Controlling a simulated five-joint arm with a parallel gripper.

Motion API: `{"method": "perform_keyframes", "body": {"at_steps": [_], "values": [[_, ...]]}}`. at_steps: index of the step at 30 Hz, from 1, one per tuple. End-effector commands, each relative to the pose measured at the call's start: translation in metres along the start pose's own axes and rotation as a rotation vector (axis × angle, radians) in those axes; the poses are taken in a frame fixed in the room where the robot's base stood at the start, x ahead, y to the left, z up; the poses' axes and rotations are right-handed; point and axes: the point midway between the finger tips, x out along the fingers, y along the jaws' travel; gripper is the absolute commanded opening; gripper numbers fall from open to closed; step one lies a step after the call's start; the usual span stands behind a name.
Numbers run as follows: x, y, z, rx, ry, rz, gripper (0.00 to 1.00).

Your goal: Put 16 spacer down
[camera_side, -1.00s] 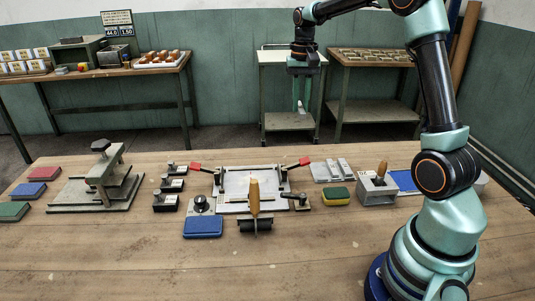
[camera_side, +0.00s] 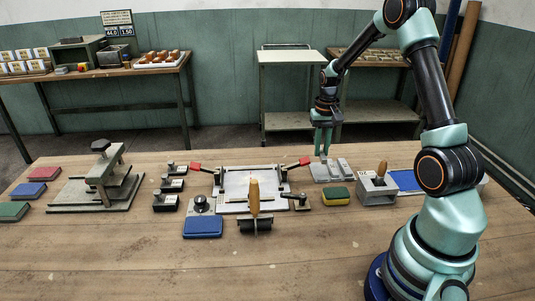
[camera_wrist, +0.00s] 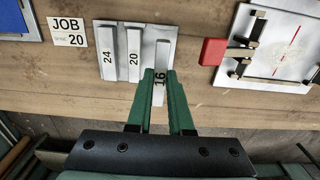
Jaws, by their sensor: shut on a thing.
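The 16 spacer (camera_wrist: 161,60) is a pale grey bar, its "16" label showing between my fingers in the wrist view. My gripper (camera_wrist: 160,88) is shut on its near end, with green fingers on either side. The bar lies over the right part of the grey spacer tray (camera_wrist: 119,85); I cannot tell whether it touches the tray. The 24 spacer (camera_wrist: 107,55) and the 20 spacer (camera_wrist: 133,55) lie to its left in the tray. In the side view my gripper (camera_side: 323,154) is low at the tray's far left part.
A JOB card (camera_wrist: 68,31) reading 20 lies left of the tray in the wrist view. The jig plate with red handles (camera_side: 252,187) stands left of the tray in the side view. A yellow-green sponge (camera_side: 335,196) and a grey box (camera_side: 376,188) are close by.

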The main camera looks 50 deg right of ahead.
Motion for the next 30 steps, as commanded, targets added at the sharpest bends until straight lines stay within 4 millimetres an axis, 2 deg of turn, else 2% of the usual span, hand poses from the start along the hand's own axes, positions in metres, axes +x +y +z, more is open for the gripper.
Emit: {"method": "perform_keyframes", "body": {"at_steps": [1, 7, 12, 15, 27, 28, 30], "values": [[0.008, 0.0, 0.0, 0.0, -0.002, 0.0, 0.0], [0.022, 0.0, 0.0, 0.0, -0.001, 0.0, 0.0], [0.046, 0.0, 0.0, 0.0, -0.002, 0.0, 0.0], [0.053, 0.0, 0.0, 0.0, -0.001, 0.0, 0.0], [0.057, 0.0, -0.001, 0.0, 0.001, 0.0, 0.0], [0.057, 0.0, -0.001, 0.0, 0.001, 0.0, 0.3], [0.056, 0.0, -0.001, 0.0, 0.001, 0.0, 0.31]]}}
